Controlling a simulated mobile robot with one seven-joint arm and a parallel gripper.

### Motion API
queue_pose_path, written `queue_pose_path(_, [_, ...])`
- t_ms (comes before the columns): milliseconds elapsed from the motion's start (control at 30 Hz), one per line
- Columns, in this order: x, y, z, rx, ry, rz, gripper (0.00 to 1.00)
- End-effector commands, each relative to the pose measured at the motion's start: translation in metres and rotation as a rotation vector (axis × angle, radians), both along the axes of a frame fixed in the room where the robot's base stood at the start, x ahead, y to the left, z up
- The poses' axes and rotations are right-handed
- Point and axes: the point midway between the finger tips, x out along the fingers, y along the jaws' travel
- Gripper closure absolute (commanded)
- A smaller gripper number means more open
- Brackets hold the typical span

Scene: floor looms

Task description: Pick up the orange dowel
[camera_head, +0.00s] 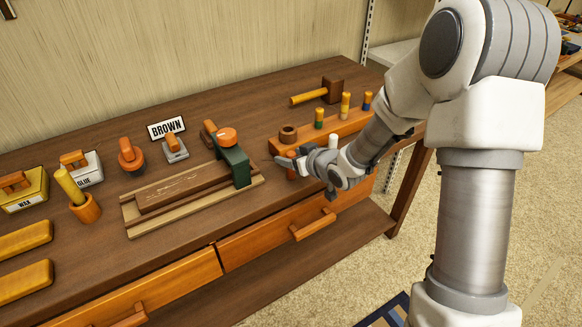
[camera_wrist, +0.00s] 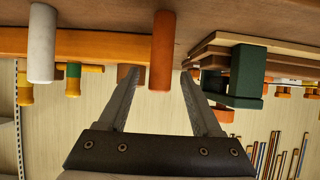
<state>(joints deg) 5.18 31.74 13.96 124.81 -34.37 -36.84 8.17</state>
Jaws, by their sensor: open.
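The orange dowel (camera_wrist: 162,48) stands on the workbench. In the wrist view, which looks upside down, it lies between the two fingers of my gripper (camera_wrist: 160,74), closer to the right one at its free end. The fingers are spread and I see no grip on it. In the head view my gripper (camera_head: 284,161) reaches in from the right, low over the bench front. Only part of the orange dowel (camera_head: 291,173) shows there, under and behind the fingers.
A white dowel (camera_head: 333,141) stands near my wrist, also in the wrist view (camera_wrist: 42,45). Behind is a wooden rack (camera_head: 348,127) with several coloured pegs. A green-and-orange clamp block (camera_head: 235,160) on stacked boards stands close on the left. A mallet (camera_head: 325,92) lies at the back.

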Motion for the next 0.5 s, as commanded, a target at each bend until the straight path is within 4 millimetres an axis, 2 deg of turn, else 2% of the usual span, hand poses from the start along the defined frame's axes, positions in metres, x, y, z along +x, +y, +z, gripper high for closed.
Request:
queue_pose_path(267, [0.0038,0.0024,-0.0022,0.0,0.0,-0.001,0.34])
queue_pose_path(367, [0.0037,0.0024,-0.0022,0.0,0.0,-0.001,0.48])
queue_pose_path(500, [0.0036,0.0022,-0.0021,0.0,0.0,-0.001,0.74])
